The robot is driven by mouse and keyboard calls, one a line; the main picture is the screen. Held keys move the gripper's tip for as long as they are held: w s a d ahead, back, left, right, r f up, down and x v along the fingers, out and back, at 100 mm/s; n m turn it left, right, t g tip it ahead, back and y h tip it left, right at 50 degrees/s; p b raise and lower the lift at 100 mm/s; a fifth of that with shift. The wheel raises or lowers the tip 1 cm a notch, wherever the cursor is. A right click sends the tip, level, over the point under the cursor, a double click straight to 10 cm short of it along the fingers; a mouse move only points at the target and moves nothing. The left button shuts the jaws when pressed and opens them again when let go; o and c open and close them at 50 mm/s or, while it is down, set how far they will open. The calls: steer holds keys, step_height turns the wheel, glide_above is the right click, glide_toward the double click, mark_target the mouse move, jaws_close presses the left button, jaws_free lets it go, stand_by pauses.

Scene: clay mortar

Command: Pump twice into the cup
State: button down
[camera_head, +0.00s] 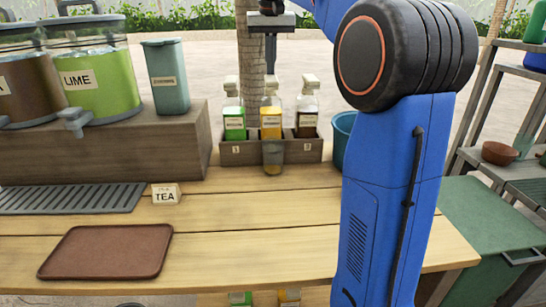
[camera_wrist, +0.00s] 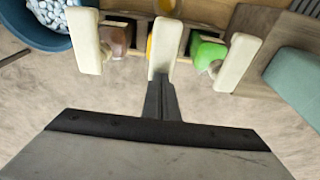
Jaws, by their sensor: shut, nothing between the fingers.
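Three bottles with pale pump tops stand in a wooden rack (camera_head: 229,154): a green one (camera_head: 234,121), an orange-yellow one (camera_head: 271,121) in the middle and a dark brown one (camera_head: 307,119). A clear cup (camera_head: 273,157) stands in front of the middle bottle, under its pump head (camera_head: 271,84). My gripper (camera_head: 270,70) is shut and empty, pointing down right over the middle pump. In the wrist view the shut fingertips (camera_wrist: 160,82) overlap the near end of the middle pump head (camera_wrist: 165,48); I cannot tell whether they touch it.
The green pump (camera_wrist: 237,62) and brown pump (camera_wrist: 86,40) flank my fingers closely. A blue bucket (camera_head: 344,135) stands right of the rack. A TEA sign (camera_head: 165,194), a brown tray (camera_head: 107,252) and drink dispensers (camera_head: 105,80) are left. The front middle table is clear.

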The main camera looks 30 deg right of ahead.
steer(key=shift+f, duration=0.9)
steer(key=shift+r, duration=1.4)
step_height(320, 180, up, 6)
stand_by(0.6)
steer(key=shift+s, duration=0.1)
